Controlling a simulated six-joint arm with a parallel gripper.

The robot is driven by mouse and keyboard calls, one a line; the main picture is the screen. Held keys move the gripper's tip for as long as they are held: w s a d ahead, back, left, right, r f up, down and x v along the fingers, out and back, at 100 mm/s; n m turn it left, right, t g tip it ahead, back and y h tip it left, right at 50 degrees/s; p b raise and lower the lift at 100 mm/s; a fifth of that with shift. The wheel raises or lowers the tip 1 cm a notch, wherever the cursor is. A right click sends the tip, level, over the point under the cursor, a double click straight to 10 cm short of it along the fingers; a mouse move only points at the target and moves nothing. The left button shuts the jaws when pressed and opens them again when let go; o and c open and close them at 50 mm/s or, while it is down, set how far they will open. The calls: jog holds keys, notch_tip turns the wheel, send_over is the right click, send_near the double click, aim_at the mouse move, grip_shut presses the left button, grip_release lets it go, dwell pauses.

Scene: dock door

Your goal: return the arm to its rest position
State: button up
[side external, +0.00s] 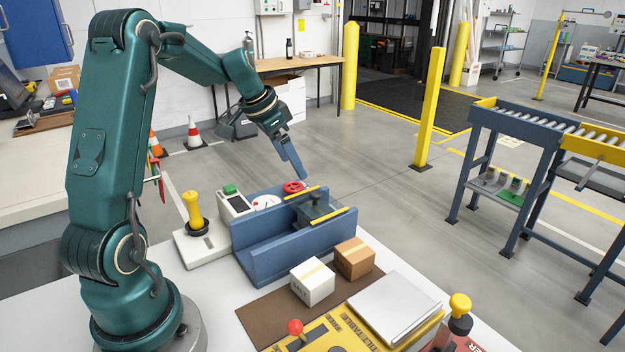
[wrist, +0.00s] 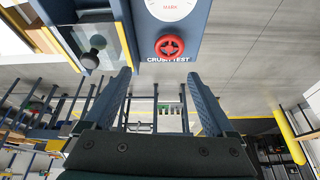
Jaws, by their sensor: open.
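My green arm reaches up and over from the left in the side external view. My gripper (side external: 296,170) hangs above the back of the blue crush-test fixture (side external: 262,262), its fingers pointing down. In the wrist view my gripper (wrist: 160,85) shows two blue fingers spread apart with nothing between them. The fixture's red knob (wrist: 170,46) lies beyond the fingertips, apart from them. The same knob (side external: 294,187) shows just below the gripper in the side external view.
A white carton (side external: 312,283) and a brown carton (side external: 354,258) sit on a brown mat in front of the fixture. A yellow-knobbed lever (side external: 194,212) stands left of it. A yellow panel with a silver plate (side external: 394,308) is at front right. Open air surrounds the gripper.

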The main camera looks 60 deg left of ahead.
jog(key=s+d+r+m+t, duration=0.15)
jog(key=d+r, duration=0.25)
jog(key=d, duration=0.4)
jog(key=s+d+r+m, duration=0.25)
jog(key=d+r, duration=0.25)
jog(key=d, duration=0.3)
jog(key=s+d+f+n, duration=0.2)
jog(key=s, duration=0.5)
jog(key=s+d+f+n, duration=0.2)
jog(key=s+f+n, duration=0.1)
jog(key=s, duration=0.3)
jog(key=shift+s+d+f+g, duration=0.15)
jog(key=shift+s+d+g, duration=0.15)
jog(key=shift+s+g, duration=0.1)
